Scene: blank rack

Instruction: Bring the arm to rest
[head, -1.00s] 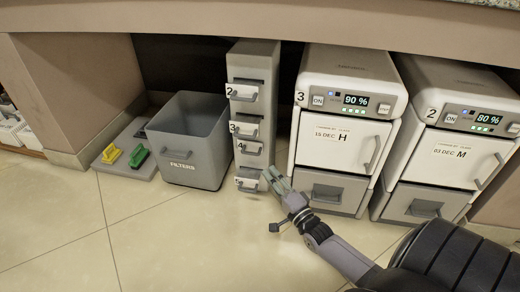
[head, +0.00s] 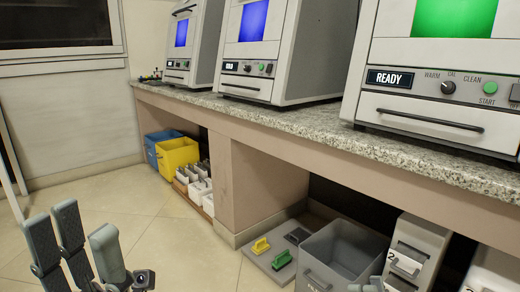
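My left gripper (head: 88,247) is at the lower left of the head view, with its grey fingers pointing up and spread apart. Nothing shows between them. It is over the tiled floor, apart from the counter and bins. Small grey-green fingertips of my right gripper (head: 367,286) show at the bottom edge, in front of the grey FILTERS bin (head: 318,272) and near the numbered drawer unit (head: 418,240). The rest of that gripper and its arm are cut off by the frame, so its opening cannot be told.
A granite counter (head: 300,125) carries several machines, the nearest reading READY (head: 400,78). Below stand a blue bin (head: 152,152), a yellow bin (head: 177,153), white boxes and a grey tray (head: 262,256) with yellow and green handled pieces. The floor at left is clear.

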